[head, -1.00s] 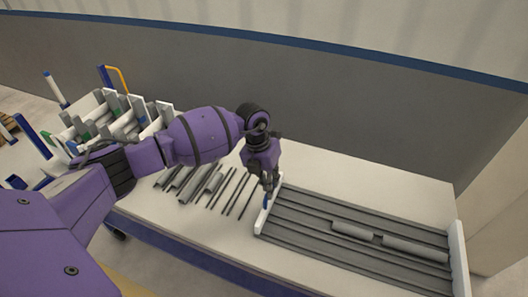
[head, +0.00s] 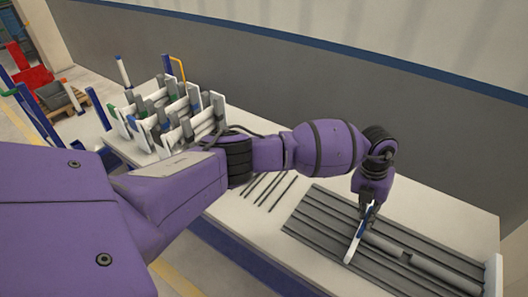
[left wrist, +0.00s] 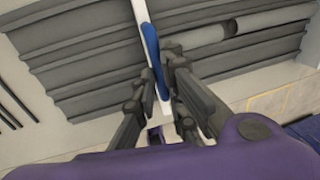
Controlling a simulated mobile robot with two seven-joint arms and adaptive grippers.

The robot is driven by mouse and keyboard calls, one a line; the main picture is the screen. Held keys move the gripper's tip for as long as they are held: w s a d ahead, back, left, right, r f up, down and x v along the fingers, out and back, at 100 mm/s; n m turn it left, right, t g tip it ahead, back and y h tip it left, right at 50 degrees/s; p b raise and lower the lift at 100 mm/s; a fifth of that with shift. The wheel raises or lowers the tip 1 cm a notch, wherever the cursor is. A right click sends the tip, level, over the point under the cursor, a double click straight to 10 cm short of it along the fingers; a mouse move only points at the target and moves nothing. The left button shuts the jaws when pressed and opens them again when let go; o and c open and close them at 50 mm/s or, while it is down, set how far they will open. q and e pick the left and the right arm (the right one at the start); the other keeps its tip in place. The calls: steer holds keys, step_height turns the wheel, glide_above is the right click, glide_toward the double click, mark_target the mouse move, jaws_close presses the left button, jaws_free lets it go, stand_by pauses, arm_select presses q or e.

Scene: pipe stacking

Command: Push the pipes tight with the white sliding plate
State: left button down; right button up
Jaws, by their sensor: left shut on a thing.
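The white sliding plate (head: 356,243) with its blue handle stands across the grey ribbed tray (head: 308,222), near the tray's middle. My left gripper (head: 369,212) is shut on the plate's blue handle, which shows between the fingers in the left wrist view (left wrist: 160,72). Two grey pipes lie end to end in one groove to the right of the plate: the nearer pipe (head: 384,244) and the farther pipe (head: 436,270). A small dark gap shows between them. The nearer pipe's left end is at the plate; I cannot tell if they touch. My right gripper is not in view.
A white end wall (head: 493,272) closes the tray's right side. Left of the tray, several thin dark rods (head: 270,190) lie on the table. A white rack (head: 190,125) with pipes stands farther left. The grooves left of the plate are empty.

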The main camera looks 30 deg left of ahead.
arm_select(q)
steer(key=d, duration=0.5)
steer(key=shift+d+r, duration=0.1)
steer(key=shift+d, duration=0.1)
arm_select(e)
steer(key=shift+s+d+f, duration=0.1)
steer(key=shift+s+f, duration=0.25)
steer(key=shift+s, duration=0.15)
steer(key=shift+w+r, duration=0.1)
arm_select(q)
steer(key=c, duration=1.8)
jaws_free()
steer(key=shift+c, duration=0.2)
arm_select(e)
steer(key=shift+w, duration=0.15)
arm_select(q)
step_height(320, 180, up, 12)
steer(key=a, duration=0.2)
steer(key=shift+a, duration=0.15)
